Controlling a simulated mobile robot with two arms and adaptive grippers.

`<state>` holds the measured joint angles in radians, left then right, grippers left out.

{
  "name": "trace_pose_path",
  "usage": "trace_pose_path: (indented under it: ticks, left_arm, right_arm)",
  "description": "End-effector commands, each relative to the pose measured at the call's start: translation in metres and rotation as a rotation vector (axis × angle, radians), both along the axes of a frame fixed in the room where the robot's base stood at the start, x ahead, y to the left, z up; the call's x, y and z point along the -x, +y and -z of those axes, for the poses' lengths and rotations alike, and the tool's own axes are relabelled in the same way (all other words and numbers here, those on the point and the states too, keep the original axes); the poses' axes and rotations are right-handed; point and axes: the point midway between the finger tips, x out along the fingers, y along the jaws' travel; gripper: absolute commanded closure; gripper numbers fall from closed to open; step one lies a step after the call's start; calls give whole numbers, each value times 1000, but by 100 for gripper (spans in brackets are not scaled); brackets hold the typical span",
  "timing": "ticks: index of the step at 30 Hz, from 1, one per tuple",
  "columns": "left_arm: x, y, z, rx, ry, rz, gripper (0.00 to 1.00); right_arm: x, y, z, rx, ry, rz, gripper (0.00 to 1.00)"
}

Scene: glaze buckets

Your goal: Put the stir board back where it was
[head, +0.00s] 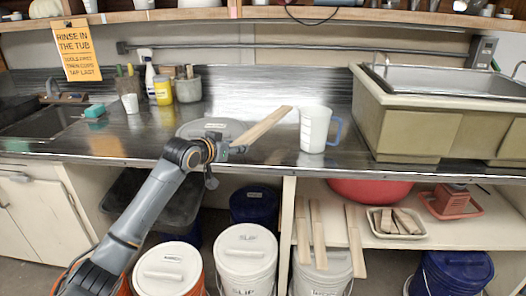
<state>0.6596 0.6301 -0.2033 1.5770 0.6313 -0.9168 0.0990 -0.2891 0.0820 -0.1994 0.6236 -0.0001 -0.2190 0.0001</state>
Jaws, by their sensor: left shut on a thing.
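The stir board (264,126), a flat pale wooden slat, is held by my left gripper (232,148) above the metal counter. It tilts, its free end pointing up and to the right. My left gripper is shut on its lower end; the fingers are small and partly hidden. Several similar slats, such as one (355,241) at the right of the group, stand upright at the front of the lower shelf, in front of a lidded white bucket (335,268). My right gripper is not in view.
A white jug (314,130) with a blue handle stands on the counter, right of the board. A round grey lid (190,128) lies behind my gripper. The beige tub (410,133) fills the counter's right. Lidded buckets (245,250) stand below the counter edge.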

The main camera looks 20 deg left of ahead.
Motion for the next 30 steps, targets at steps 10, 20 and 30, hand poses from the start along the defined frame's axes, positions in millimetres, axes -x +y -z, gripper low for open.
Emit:
trace_pose_path:
  ticks: [10,20,30]
  left_arm:
    - [1,0,55,1,1,0,100]
    - [1,0,92,2,2,-1,100]
    - [1,0,95,0,2,0,39]
  right_arm:
    - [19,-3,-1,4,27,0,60]
    - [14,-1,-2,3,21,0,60]
    - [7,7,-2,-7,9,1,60]
